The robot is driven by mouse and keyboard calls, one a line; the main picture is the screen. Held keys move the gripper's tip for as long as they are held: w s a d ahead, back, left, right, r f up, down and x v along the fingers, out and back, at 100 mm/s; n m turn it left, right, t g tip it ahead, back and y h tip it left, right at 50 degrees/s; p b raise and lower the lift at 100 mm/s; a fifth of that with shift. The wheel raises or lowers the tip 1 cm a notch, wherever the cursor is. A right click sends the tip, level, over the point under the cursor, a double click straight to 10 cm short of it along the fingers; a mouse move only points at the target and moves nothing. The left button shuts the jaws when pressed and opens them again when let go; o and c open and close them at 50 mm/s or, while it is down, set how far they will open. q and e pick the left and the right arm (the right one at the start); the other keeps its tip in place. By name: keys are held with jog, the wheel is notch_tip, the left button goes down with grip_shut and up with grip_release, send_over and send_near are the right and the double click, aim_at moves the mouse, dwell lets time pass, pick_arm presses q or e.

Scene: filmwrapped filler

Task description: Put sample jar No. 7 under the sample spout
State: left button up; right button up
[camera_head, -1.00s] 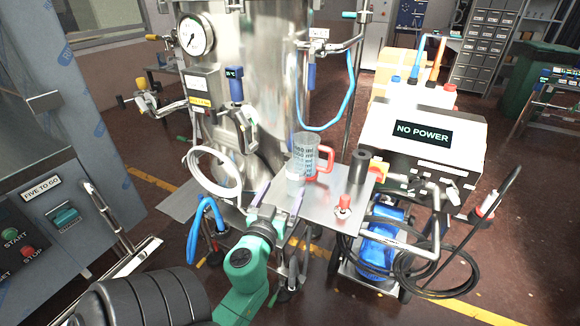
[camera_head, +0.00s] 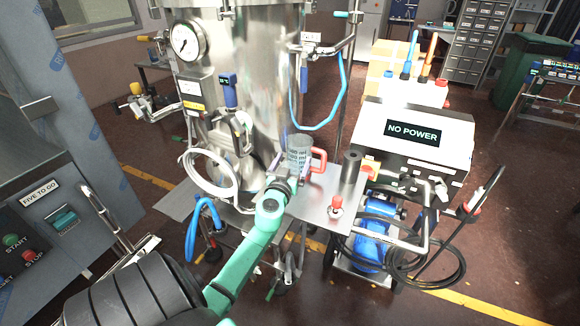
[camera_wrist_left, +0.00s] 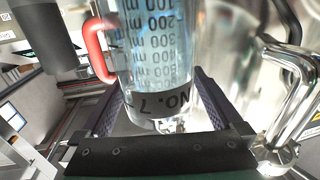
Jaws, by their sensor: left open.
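Sample jar No. 7 (camera_head: 298,152) is a clear graduated jar with a red handle. It stands on the metal shelf (camera_head: 325,207) in front of the steel vessel. In the left wrist view the jar (camera_wrist_left: 155,55) shows its "NO. 7" label upside down, with the red handle at left. My left gripper (camera_head: 286,172) is at the near side of the jar. In the wrist view its open fingers (camera_wrist_left: 160,88) lie on either side of the jar's lower part; contact is unclear. I cannot tell for sure which fitting is the sample spout. My right gripper is out of view.
The steel vessel (camera_head: 262,65) rises behind the shelf. A coiled white hose (camera_head: 208,175) hangs at left. A curved chrome pipe (camera_wrist_left: 292,100) is close on the wrist view's right.

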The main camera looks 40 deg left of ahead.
pick_arm(q)
jog(key=shift+s+d+r, duration=0.1)
jog(key=shift+s+d, duration=0.05)
jog(key=c, duration=0.6)
grip_shut()
